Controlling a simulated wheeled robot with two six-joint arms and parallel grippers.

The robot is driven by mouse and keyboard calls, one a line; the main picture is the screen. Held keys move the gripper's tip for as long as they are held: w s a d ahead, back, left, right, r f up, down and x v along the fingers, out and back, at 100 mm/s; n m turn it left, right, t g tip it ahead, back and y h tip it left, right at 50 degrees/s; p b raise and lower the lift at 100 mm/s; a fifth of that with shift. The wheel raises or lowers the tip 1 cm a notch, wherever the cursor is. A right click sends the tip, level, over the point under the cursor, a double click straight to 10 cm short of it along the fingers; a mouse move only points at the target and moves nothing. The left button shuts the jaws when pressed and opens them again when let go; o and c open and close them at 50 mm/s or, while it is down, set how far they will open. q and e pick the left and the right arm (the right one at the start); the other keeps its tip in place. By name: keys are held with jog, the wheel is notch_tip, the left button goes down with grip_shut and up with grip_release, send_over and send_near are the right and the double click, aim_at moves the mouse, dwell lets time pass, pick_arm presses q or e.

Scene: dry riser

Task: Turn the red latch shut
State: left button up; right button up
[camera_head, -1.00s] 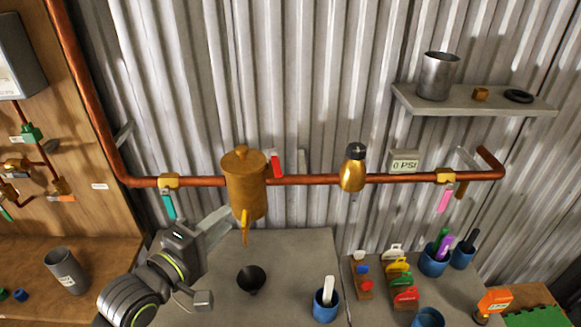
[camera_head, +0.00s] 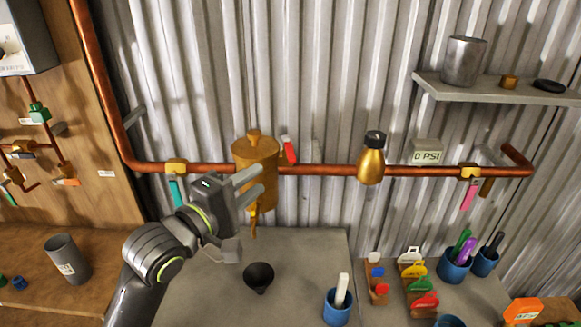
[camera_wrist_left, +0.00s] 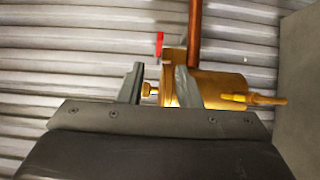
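The red latch (camera_head: 289,149) stands tilted slightly left from upright, just right of the brass cylinder (camera_head: 254,155) on the copper pipe. It also shows in the left wrist view (camera_wrist_left: 159,44), beyond the fingertips. My left gripper (camera_head: 260,180) is open, with its fingers in front of the brass cylinder in the head view. It is below and left of the red latch, and nothing shows held between the fingers. In the left wrist view the fingers (camera_wrist_left: 160,73) are apart, with part of the cylinder behind them. My right gripper is in neither view.
A black funnel (camera_head: 259,277) and a blue cup (camera_head: 337,309) stand on the bench below.

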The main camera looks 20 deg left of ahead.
aim_at(291, 152)
pick_arm(q)
jog(key=p+x, duration=0.1)
jog(key=x, duration=1.1)
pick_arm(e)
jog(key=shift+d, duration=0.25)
pick_arm(q)
grip_shut()
